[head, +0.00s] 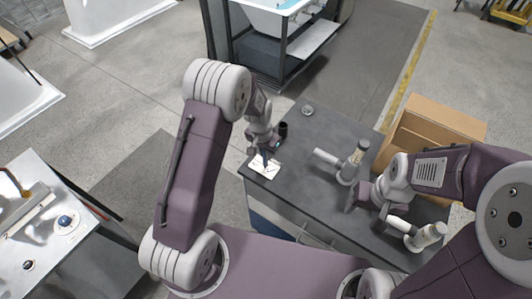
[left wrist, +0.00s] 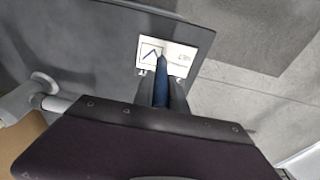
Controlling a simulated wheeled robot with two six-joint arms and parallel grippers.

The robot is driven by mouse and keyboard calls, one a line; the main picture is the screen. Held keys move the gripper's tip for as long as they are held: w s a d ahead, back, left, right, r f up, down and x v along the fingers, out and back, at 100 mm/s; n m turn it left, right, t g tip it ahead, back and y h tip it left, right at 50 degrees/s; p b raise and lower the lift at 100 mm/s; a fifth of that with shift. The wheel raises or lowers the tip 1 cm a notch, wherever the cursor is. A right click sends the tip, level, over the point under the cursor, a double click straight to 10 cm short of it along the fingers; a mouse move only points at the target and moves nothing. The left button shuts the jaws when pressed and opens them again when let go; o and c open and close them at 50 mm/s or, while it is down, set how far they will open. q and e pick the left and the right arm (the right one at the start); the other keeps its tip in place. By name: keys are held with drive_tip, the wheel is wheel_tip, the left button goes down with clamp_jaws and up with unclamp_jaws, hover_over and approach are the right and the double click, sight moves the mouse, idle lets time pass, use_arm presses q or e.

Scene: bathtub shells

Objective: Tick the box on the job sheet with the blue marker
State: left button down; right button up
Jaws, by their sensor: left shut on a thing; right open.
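The white job sheet (head: 261,175) lies on the dark table near its left edge. In the left wrist view the sheet (left wrist: 185,60) shows printed text and a box with a dark blue tick in it. My left gripper (head: 266,150) is above the sheet, shut on the blue marker. In the left wrist view the marker (left wrist: 160,90) sits upright between the fingers (left wrist: 161,96), its far end over the sheet beside the tick. Whether its tip touches the paper I cannot tell. My right gripper (head: 357,196) is open and empty over the table's right part.
A dark cup (head: 283,129) and a small round metal piece (head: 307,109) stand on the table (head: 300,175). White pipe-like fittings (head: 352,163) (head: 424,236) are near my right gripper. An open cardboard box (head: 440,122) is at the right. The table's middle is clear.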

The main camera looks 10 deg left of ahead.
use_arm(q)
drive_tip(key=r+p, duration=0.1)
drive_tip(key=r, duration=0.1)
drive_tip(key=r+p, duration=0.3)
drive_tip(key=r, duration=0.1)
drive_tip(key=shift+d+r, duration=0.25)
drive_tip(key=shift+r, duration=0.15)
drive_tip(key=shift+d+r+p, duration=0.15)
drive_tip(key=shift+r+p, duration=0.45)
use_arm(e)
drive_tip(key=r, duration=0.6)
drive_tip(key=shift+s+d, duration=0.25)
drive_tip(key=shift+s, duration=0.1)
use_arm(q)
drive_tip(key=shift+f, duration=0.1)
use_arm(e)
drive_tip(key=shift+f, duration=0.1)
